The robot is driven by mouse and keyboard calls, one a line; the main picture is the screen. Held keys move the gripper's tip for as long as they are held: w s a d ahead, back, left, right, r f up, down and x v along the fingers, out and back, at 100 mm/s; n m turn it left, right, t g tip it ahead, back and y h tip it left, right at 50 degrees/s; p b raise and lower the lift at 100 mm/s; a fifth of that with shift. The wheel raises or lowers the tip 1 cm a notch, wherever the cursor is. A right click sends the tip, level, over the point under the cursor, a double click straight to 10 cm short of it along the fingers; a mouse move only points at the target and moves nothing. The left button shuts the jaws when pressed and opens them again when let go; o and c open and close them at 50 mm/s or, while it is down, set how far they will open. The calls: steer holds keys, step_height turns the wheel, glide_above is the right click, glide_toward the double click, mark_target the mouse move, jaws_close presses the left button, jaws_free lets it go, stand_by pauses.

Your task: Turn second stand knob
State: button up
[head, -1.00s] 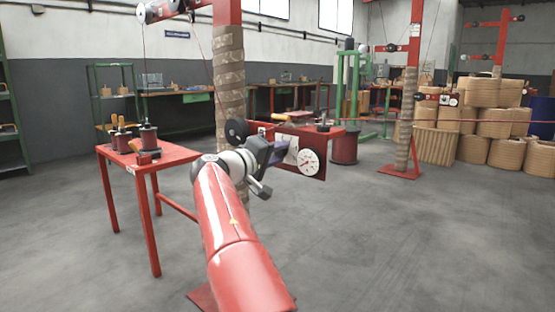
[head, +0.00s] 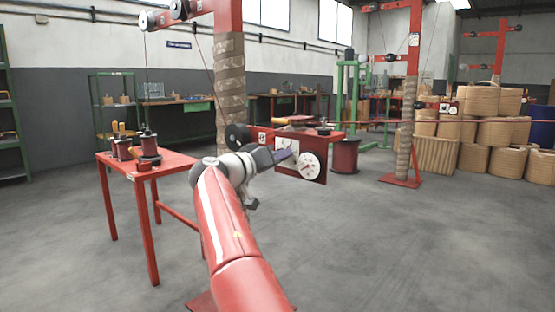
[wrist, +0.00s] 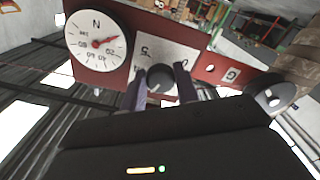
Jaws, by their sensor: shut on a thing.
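The stand is a wrapped post (head: 229,95) with a red panel (head: 313,170) on its arm. The panel carries a white round dial with a red needle (wrist: 97,41) and a white scale plate (wrist: 184,55). The knob (wrist: 160,78) is dark and round and sits in front of the scale plate. My gripper (wrist: 159,80) is shut on the knob, one finger on each side of it. In the head view my gripper (head: 287,155) reaches the panel just left of the dial (head: 310,166), and the knob is hidden there.
A red table (head: 178,162) with spools stands at left. A dark pulley wheel (head: 237,137) sits on the panel's arm close to my gripper. Another wrapped post (head: 405,120) and stacked coils (head: 480,125) stand at right. The floor in front at right is clear.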

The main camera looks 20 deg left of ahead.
steer(key=shift+f, duration=0.1)
stand_by(0.3)
steer(key=o, duration=0.9)
steer(key=shift+o, duration=0.2)
steer(key=b+v, duration=0.1)
steer(key=v, duration=0.6)
steer(key=shift+s+a, duration=0.15)
steer(key=shift+s, duration=0.2)
